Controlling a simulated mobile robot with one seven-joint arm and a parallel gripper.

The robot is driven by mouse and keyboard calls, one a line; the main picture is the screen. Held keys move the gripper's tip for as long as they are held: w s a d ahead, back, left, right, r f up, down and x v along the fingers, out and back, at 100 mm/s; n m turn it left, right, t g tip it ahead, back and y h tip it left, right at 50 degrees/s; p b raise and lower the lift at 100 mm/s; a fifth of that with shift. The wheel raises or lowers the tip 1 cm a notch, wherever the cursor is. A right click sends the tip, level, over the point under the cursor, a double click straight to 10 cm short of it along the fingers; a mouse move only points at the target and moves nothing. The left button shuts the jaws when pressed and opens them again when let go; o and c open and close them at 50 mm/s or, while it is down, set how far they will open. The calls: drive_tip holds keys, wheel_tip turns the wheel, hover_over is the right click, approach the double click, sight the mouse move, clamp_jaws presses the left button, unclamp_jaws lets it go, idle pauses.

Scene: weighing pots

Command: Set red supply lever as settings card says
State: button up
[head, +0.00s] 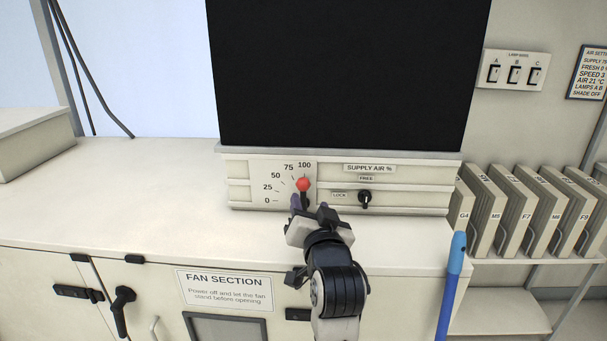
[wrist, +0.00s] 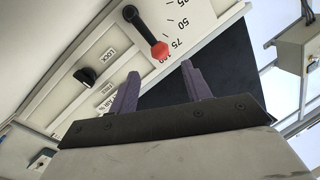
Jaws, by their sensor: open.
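The supply lever's red knob (head: 303,185) is on the panel under the dark screen, near the 100 mark of its 0–100 scale; it also shows in the wrist view (wrist: 159,50). My gripper (head: 310,206) is open just in front of the lever. In the wrist view the fingers (wrist: 160,74) stand apart, with the red knob just beyond the gap, not gripped. A black lock knob (head: 365,198) sits right of the lever, seemingly upright towards FREE. The settings card (head: 588,73), cut by the right edge, has a supply line that seems to begin with 7.
A lamp switch plate (head: 515,70) is on the wall at the upper right. Filter cartridges (head: 510,210) stand on a shelf at right. A blue rod (head: 450,285) rises beside the cabinet's front corner. The worktop (head: 130,190) left of the panel is clear.

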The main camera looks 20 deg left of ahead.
sight(304, 188)
drive_tip(key=p+x, duration=0.2)
drive_tip(key=x, duration=0.7)
drive_tip(key=shift+w+a+f, duration=0.1)
drive_tip(key=shift+w+a, duration=0.1)
drive_tip(key=shift+w, duration=0.15)
drive_tip(key=shift+c, duration=0.2)
clamp_jaws()
